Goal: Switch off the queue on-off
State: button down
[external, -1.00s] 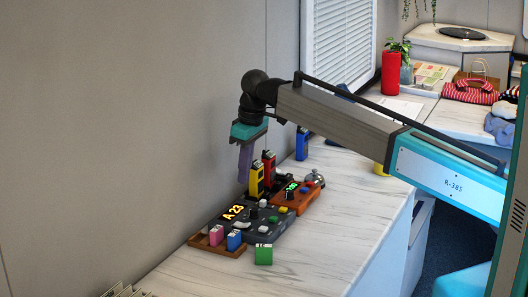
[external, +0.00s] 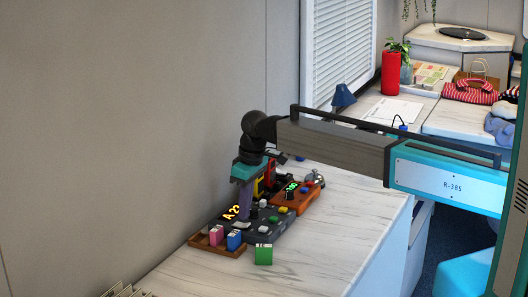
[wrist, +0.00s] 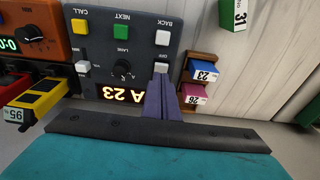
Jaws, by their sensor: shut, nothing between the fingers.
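The queue console is a dark grey panel (external: 278,228) on the counter, with a lit "A 23" display. In the wrist view the console (wrist: 103,48) shows upside down, with CALL, NEXT and BACK buttons, a LANE knob (wrist: 122,69) and small white switches on either side of the knob. The switch on the picture's right (wrist: 161,67) has a label that seems to read OFF. My gripper (external: 245,217) is shut and empty, pointing down over the console. In the wrist view its purple fingertips (wrist: 160,80) are at this switch and partly cover it; contact cannot be told.
A wooden rack (external: 198,242) holds pink and blue numbered blocks beside the console. A green block (external: 263,254) stands in front. An orange timer console (external: 300,200) and a bell (external: 314,179) are behind. Yellow (wrist: 38,104) and red holders stand close by.

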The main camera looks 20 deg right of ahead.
jog(key=shift+s+d+f, duration=0.1)
jog(key=shift+f, duration=0.4)
jog(key=shift+s+d+f+t+y+b, duration=0.35)
jog(key=shift+f+b, duration=0.25)
jog(key=shift+b, duration=0.65)
jog(key=shift+w+a+r, duration=0.15)
jog(key=shift+r, duration=0.1)
jog(key=shift+p, duration=0.3)
jog(key=shift+w+a, duration=0.1)
jog(key=shift+w+a+r, duration=0.2)
jog(key=shift+w+a, duration=0.25)
